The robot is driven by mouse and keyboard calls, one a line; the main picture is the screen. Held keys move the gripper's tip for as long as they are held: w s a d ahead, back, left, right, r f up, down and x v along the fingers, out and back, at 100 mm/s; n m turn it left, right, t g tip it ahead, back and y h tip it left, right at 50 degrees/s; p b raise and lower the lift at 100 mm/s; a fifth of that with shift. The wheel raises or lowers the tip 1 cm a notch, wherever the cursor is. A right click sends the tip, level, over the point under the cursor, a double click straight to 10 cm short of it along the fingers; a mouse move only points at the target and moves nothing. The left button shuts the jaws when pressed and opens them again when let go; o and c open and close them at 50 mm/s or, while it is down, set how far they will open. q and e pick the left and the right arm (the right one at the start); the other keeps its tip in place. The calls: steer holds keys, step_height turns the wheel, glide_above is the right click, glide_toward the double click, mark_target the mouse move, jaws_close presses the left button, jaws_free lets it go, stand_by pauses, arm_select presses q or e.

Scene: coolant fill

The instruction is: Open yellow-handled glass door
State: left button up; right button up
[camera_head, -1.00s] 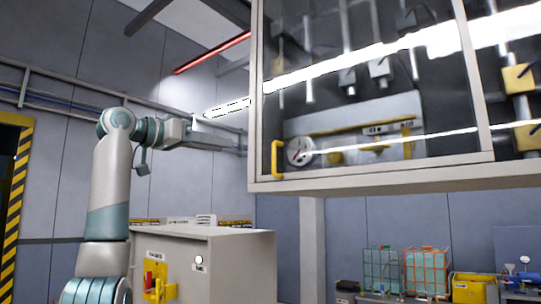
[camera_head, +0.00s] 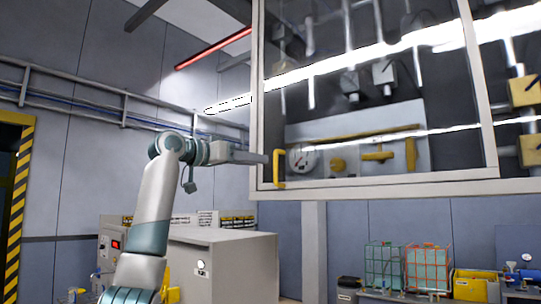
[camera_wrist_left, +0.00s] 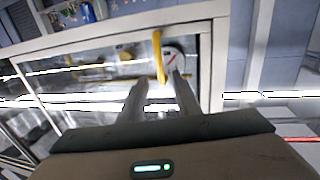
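The glass door (camera_head: 375,100) is a pale-framed pane on a raised cabinet in the head view, and it looks closed. Its yellow handle (camera_head: 279,169) is a vertical bar at the lower left of the frame. My left gripper (camera_head: 266,158) reaches in from the left, with its tips close to the handle. In the left wrist view the handle (camera_wrist_left: 157,50) lies ahead of the left gripper (camera_wrist_left: 161,80), its near end in line with the gap between the fingers. The fingers are apart; I cannot tell whether they touch the handle. My right gripper is out of view.
Behind the glass are pipes, a round gauge (camera_head: 303,159) and yellow valves. A grey cabinet (camera_head: 225,262) stands below my left arm. Caged tanks (camera_head: 427,268) and a yellow bin (camera_head: 472,284) stand at the lower right. Open space lies left of the door.

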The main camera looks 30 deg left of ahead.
mark_target(270, 162)
arm_select(q)
steer(key=shift+p+x, duration=1.5)
steer(key=shift+x, duration=1.8)
jaws_close()
